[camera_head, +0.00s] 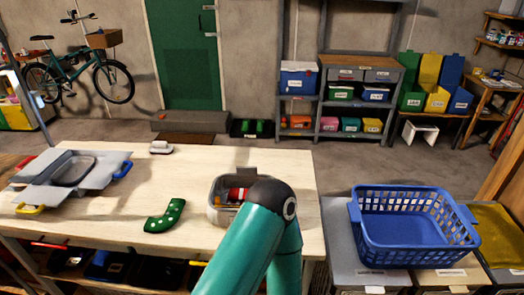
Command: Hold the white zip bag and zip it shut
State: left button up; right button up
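A pale grey-white open container (222,216) stands on the light wooden table (120,235). It has a raised flap at the back and red and orange things inside. It may be the white zip bag, but no zip can be made out. My teal arm covers its right side. Only that arm's links and dark elbow joint show, and I cannot tell which arm it is. Neither gripper is in view, so no contact with the container can be seen.
A dotted green curved item (165,216) and a small whitish object (161,147) lie on the table. A grey unfolded piece (110,163) with coloured handles lies left. A blue basket (415,250) stands right. The table's middle left is clear.

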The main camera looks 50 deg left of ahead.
aim_at(217, 204)
jog(key=z, duration=0.25)
jog(key=k, duration=1.7)
jog(key=u, duration=1.15)
jog(key=i, duration=1)
